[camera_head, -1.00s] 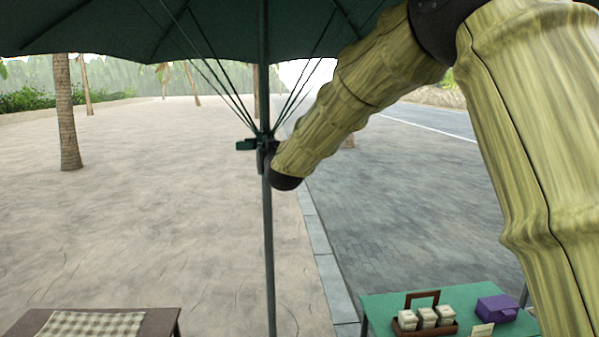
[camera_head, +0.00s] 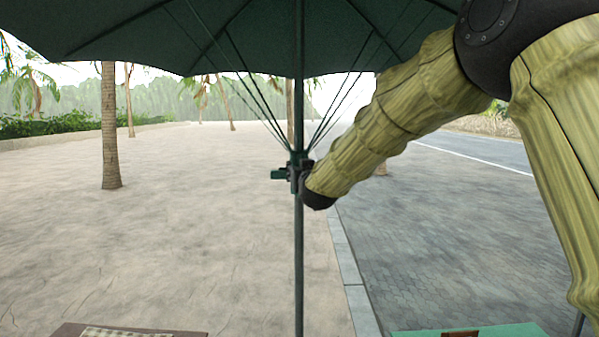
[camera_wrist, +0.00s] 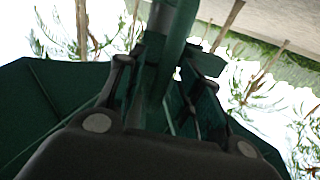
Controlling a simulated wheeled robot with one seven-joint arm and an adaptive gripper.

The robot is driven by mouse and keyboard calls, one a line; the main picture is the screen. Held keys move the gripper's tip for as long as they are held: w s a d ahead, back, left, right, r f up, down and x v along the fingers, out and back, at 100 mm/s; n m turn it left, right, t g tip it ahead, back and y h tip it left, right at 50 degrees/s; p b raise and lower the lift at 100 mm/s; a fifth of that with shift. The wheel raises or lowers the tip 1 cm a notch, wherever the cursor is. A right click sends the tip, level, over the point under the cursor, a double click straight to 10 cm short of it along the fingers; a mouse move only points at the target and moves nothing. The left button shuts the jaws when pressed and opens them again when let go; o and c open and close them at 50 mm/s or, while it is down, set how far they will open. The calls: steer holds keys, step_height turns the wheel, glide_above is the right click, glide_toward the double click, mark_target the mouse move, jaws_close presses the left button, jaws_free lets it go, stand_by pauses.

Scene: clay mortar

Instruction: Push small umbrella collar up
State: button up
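The small collar (camera_head: 297,161) is dark green and sits around the thin upright umbrella pole (camera_head: 299,260), below the dark green canopy (camera_head: 220,40). The thin ribs meet at it, and a short green handle (camera_head: 279,174) sticks out to its left. My gripper (camera_head: 301,181) is at the collar, coming from the right, and its fingers are partly hidden in the head view. In the wrist view, the fingers of my gripper (camera_wrist: 163,80) lie on both sides of the collar (camera_wrist: 153,65) and appear closed on it. The exact contact is dark and hard to see.
A brown table with a checked cloth (camera_head: 125,332) stands at the bottom left. A green table (camera_head: 500,330) stands at the bottom right. A palm trunk (camera_head: 110,130) stands at the left. Open sandy ground and paving surround the pole.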

steer(key=shift+s, duration=0.1)
steer(key=v, duration=1.2)
